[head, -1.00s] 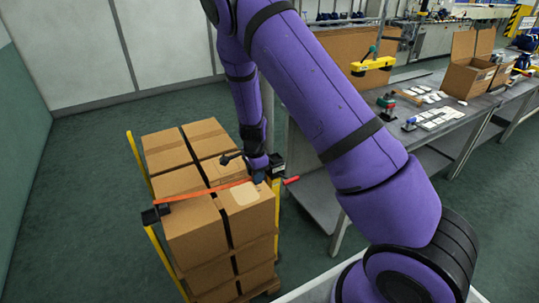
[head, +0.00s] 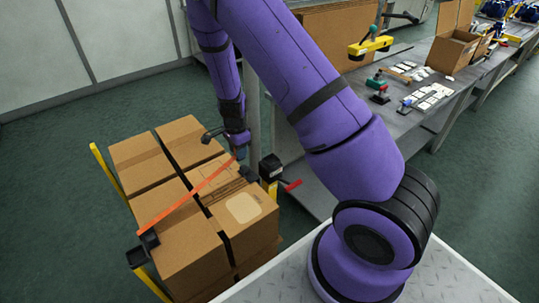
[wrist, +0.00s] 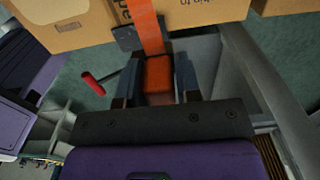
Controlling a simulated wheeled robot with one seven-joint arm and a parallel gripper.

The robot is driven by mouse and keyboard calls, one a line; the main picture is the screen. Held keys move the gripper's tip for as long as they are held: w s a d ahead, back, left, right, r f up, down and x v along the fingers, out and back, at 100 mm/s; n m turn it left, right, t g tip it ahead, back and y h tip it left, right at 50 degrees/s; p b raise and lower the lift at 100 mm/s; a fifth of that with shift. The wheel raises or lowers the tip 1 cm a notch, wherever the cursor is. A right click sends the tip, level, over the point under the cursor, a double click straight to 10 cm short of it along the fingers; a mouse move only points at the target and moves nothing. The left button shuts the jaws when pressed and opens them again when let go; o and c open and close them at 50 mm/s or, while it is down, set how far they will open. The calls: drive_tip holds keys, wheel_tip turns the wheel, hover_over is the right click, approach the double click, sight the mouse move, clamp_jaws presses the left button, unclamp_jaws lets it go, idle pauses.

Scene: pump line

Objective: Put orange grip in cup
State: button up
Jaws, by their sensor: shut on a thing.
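The orange grip (wrist: 158,75) sits between the two fingers of my gripper (wrist: 158,68) in the wrist view, at the end of an orange strap (head: 190,195). My gripper (head: 241,153) is shut on it, above the right back part of the carton stack. The strap runs taut from a black holder (head: 143,250) on the left yellow post. A black box-like fitting (head: 270,166) with a red lever (head: 292,185) stands on the right yellow post, right of my gripper and apart from it. It may be the cup; its opening cannot be made out.
Stacked cartons (head: 165,185) fill the space below the strap. A grey workbench (head: 400,125) with small parts stands to the right, with a yellow tool (head: 370,46) hanging above it. Green floor is clear at the left.

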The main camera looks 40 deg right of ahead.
drive_tip(key=s+d, duration=0.1)
drive_tip(key=d, duration=0.2)
drive_tip(key=s+d, duration=0.1)
drive_tip(key=d, duration=0.3)
drive_tip(key=s+d+f, duration=0.1)
drive_tip(key=s+d, duration=0.1)
drive_tip(key=d, duration=0.1)
drive_tip(key=shift+s+d, duration=0.1)
drive_tip(key=shift+d, duration=0.2)
drive_tip(key=shift+s+d+f, duration=0.1)
drive_tip(key=shift+d+f, duration=0.15)
drive_tip(key=shift+f, duration=0.1)
drive_tip(key=shift+a+f, duration=0.1)
drive_tip(key=shift+f, duration=1.35)
drive_tip(key=shift+f, duration=0.15)
drive_tip(key=o, duration=1)
